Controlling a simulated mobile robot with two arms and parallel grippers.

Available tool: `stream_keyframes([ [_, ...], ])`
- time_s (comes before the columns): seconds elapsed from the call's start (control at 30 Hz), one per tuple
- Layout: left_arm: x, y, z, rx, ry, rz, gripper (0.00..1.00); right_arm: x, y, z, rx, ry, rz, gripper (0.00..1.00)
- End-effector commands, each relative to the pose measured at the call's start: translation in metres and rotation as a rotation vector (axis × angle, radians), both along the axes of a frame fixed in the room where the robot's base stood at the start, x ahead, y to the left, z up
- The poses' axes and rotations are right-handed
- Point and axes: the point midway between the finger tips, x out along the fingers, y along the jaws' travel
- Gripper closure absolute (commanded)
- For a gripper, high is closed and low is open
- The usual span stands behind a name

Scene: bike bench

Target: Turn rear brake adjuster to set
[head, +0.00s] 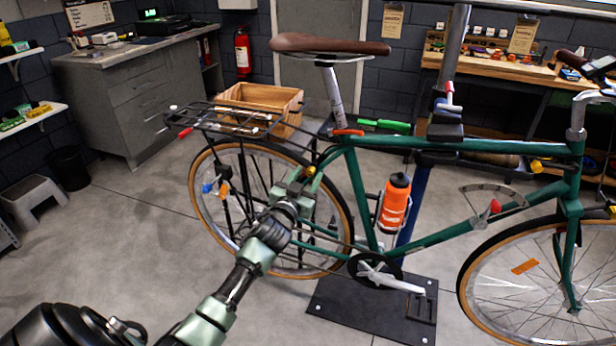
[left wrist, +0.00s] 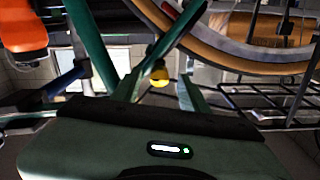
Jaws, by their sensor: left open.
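A small yellow knob (head: 310,170), which looks like the rear brake adjuster, sits near the seat stays of the green bike (head: 455,145). My left gripper (head: 308,177) is at the knob, over the rear wheel (head: 196,190). In the left wrist view the yellow knob (left wrist: 159,78) shows between the two spread fingers (left wrist: 160,92), near their tips. The fingers look open, and I cannot tell whether either touches the knob. The knob's setting marks cannot be made out. My right gripper is not in view.
The bike is clamped in a repair stand with a dark base plate (head: 340,312). An orange bottle (head: 395,203) hangs in the frame. A curved scale (head: 490,190) with a red-tipped pointer is farther right.

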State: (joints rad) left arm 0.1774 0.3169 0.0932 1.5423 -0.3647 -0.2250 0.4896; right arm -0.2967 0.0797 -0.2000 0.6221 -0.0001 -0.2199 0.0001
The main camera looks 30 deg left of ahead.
Motion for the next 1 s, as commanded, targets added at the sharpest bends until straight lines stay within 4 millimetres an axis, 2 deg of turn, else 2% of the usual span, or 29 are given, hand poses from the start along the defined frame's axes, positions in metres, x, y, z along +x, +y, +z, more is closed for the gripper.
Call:
stream_keyframes([
  [0.27, 0.002, 0.0, 0.0, 0.0, 0.0, -0.001, 0.57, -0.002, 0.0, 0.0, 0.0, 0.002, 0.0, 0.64],
  [0.4, 0.002, 0.0, 0.0, 0.0, 0.0, -0.001, 0.95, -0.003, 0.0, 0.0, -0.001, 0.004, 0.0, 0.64],
  [0.43, 0.002, 0.0, 0.0, 0.0, 0.0, -0.001, 1.0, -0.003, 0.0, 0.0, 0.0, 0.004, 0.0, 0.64],
  [0.57, 0.002, 0.0, 0.0, -0.008, -0.002, -0.001, 1.0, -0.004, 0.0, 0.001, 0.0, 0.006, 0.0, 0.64],
  [0.8, 0.002, 0.0, 0.001, -0.181, -0.043, -0.001, 1.0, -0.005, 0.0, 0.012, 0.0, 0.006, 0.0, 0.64],
  [1.0, 0.002, 0.0, 0.0, -0.192, -0.046, -0.001, 1.0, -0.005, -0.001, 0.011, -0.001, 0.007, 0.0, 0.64],
])
